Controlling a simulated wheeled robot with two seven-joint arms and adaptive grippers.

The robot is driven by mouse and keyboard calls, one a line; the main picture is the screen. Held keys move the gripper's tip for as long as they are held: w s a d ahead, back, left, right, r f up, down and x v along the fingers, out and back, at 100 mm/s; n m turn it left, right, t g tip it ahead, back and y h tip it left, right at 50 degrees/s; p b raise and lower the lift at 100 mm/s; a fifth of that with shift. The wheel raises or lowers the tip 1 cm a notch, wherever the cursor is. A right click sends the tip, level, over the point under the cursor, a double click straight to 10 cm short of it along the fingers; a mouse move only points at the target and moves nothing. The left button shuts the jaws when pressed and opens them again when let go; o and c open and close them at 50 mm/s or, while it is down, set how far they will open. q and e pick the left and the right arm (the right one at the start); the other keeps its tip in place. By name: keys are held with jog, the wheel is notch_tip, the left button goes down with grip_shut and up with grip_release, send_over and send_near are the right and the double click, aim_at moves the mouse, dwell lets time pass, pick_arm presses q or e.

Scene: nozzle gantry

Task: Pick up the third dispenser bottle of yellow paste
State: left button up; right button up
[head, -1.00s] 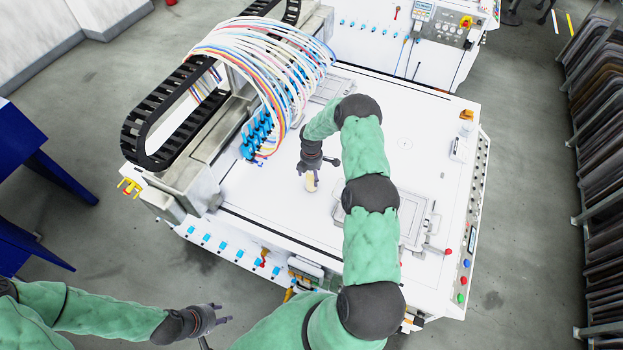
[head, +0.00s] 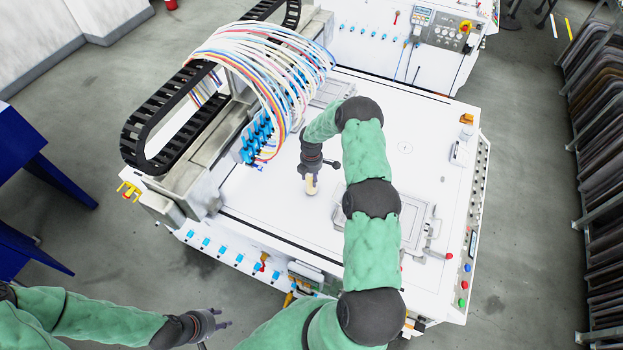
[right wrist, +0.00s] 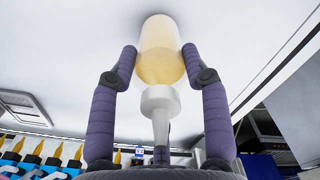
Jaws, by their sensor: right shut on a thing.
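The dispenser bottle (right wrist: 161,62) in the right wrist view is clear with pale yellow paste in it and a white nozzle cap facing the camera. My right gripper (right wrist: 159,65) has a finger on each side of the bottle and is shut on it. In the head view the bottle (head: 311,186) shows as a small cream shape under my right gripper (head: 311,172), over the white table top. Whether its far end touches the table cannot be told. My left gripper (head: 222,320) is at the lower left, away from the machine; its fingers look apart and empty.
The white machine table (head: 270,200) has a gantry with a cable bundle (head: 265,60) and a row of blue nozzle holders (head: 257,135) left of the bottle. A grey frame (head: 420,222) lies to the right. The table around the bottle is clear.

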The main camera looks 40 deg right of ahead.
notch_tip(320, 180, up, 2)
jog(key=shift+d+r+b, duration=0.1)
jog(key=shift+b, duration=0.35)
jog(key=s+a+r+b, duration=0.2)
jog(key=s+a+r, duration=0.2)
jog(key=s+r, duration=0.6)
jog(key=s, duration=0.3)
jog(key=shift+s+a, duration=0.2)
